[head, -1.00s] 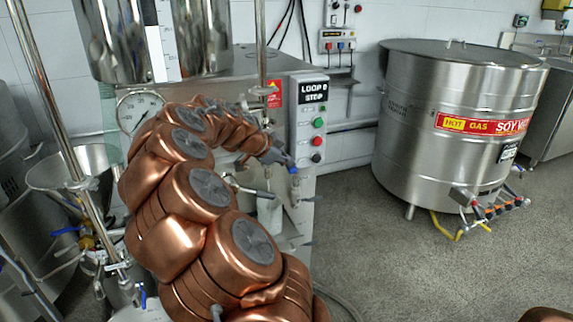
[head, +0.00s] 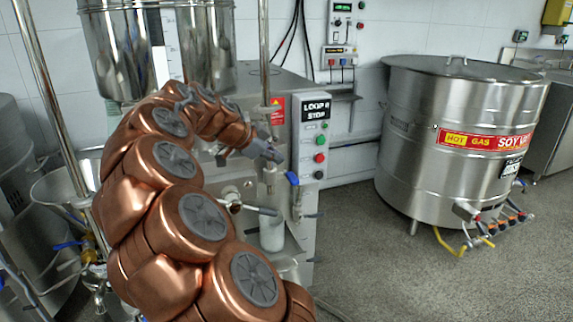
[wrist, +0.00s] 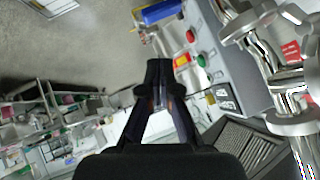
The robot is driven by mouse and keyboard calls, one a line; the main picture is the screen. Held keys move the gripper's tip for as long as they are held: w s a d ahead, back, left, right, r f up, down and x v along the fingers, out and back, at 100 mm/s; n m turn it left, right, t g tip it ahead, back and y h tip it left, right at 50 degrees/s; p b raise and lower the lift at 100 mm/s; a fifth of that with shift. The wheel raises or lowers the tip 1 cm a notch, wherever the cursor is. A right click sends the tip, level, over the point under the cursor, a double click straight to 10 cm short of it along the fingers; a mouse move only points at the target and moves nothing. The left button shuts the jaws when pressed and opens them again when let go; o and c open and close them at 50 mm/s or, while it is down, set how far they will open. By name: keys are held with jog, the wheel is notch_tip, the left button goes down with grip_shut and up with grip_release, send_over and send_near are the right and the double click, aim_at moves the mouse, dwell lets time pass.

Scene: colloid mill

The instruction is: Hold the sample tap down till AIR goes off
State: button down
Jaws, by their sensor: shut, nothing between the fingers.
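The sample tap appears to be the small tap with a blue lever (head: 292,178) on the front of the steel mill, in the head view. A white cup (head: 272,235) stands below it. My gripper (head: 277,155) is shut and empty, just above and left of the blue lever, with a small apparent gap. In the wrist view my gripper's fingertips (wrist: 160,68) are together with nothing between them. A blue cylinder (wrist: 163,14) lies beyond them there; it may be the lever. The display (head: 315,108) reads LOOP and STOP; I can read no AIR sign.
Green (head: 320,140) and red (head: 319,157) buttons sit right beside the tap. A horizontal metal handle (head: 250,208) sticks out below my gripper. A steel hopper (head: 155,50) is above. A large steel kettle (head: 455,140) stands right, with open floor before it.

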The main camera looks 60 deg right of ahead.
jog(key=shift+v, duration=1.4)
jog(key=shift+w+d, duration=0.1)
jog(key=shift+w, duration=0.05)
jog(key=s+a+f+n+t+y, duration=0.15)
jog(key=a+f+n, duration=0.3)
jog(key=a, duration=0.45)
jog(key=s+a+f+n+y, duration=0.3)
jog(key=a+n, duration=0.3)
jog(key=a, duration=0.3)
jog(key=s+a+f+n+t+y, duration=0.15)
jog(key=a+f+n, duration=0.3)
jog(key=a, duration=0.45)
jog(key=s+a+f+n+g+y, duration=0.1)
jog(key=s+a+f+n+y, duration=0.15)
jog(key=s+a+n, duration=0.45)
jog(key=s+a+f+n+g+y, duration=0.15)
jog(key=s+a+f+n, duration=0.3)
jog(key=a, duration=0.45)
notch_tip(320, 180, up, 26)
jog(key=s+p, duration=0.1)
jog(key=p, duration=2.3)
jog(key=shift+s+d+n+t+h, duration=0.2)
jog(key=shift+d+n+t+h, duration=0.1)
jog(key=shift+d+n+t, duration=0.05)
